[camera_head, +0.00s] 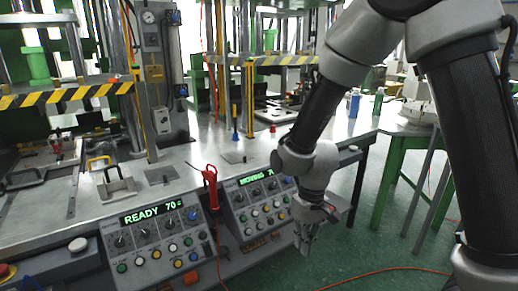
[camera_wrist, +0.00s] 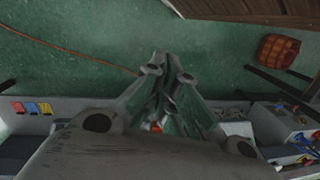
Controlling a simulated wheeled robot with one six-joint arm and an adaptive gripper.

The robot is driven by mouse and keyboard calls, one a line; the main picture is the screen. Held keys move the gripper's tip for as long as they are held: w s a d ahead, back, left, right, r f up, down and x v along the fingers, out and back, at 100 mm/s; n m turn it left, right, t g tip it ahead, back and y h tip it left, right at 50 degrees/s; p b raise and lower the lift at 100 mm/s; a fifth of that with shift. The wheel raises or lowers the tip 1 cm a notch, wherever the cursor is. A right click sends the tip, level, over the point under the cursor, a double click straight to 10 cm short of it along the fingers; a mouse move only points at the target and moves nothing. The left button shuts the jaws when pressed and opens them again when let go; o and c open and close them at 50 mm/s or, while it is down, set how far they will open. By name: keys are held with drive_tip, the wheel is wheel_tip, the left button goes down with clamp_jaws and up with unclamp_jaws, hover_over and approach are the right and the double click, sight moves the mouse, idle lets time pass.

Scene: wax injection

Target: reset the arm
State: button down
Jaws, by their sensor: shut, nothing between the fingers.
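My gripper (camera_head: 305,243) hangs at the end of my arm in the head view, pointing down in front of the bench's front edge, above the green floor. In the wrist view my gripper (camera_wrist: 158,72) shows from above with its fingers together and nothing between them. My arm reaches in from the upper right, bends at the elbow and comes down beside the right control panel (camera_head: 262,204). The gripper is apart from the bench and the panels.
The metal bench (camera_head: 130,178) carries presses with striped yellow-black bars. A left panel (camera_head: 155,240) reads READY 70. A red tool (camera_head: 210,178) stands between the panels. A red cable (camera_head: 385,270) lies on the floor. A brown basket (camera_wrist: 278,50) is on the floor. Open floor lies right.

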drive_tip(key=s+d+r+m+t, duration=0.1)
drive_tip(key=s+d+r+t, duration=0.1)
drive_tip(key=d+r, duration=0.6)
drive_tip(key=s+d+r+m+t, duration=0.2)
drive_tip(key=s+d+r, duration=0.3)
drive_tip(key=d+r, duration=0.3)
drive_tip(key=s+d+r+m+t, duration=0.1)
drive_tip(key=s+d+r, duration=0.3)
drive_tip(key=d+r, duration=0.4)
drive_tip(key=shift+s+d+r+m+t+h, duration=0.25)
drive_tip(key=shift+d+r+m+t+h, duration=0.05)
drive_tip(key=shift+r+m+t+h, duration=0.1)
idle(0.4)
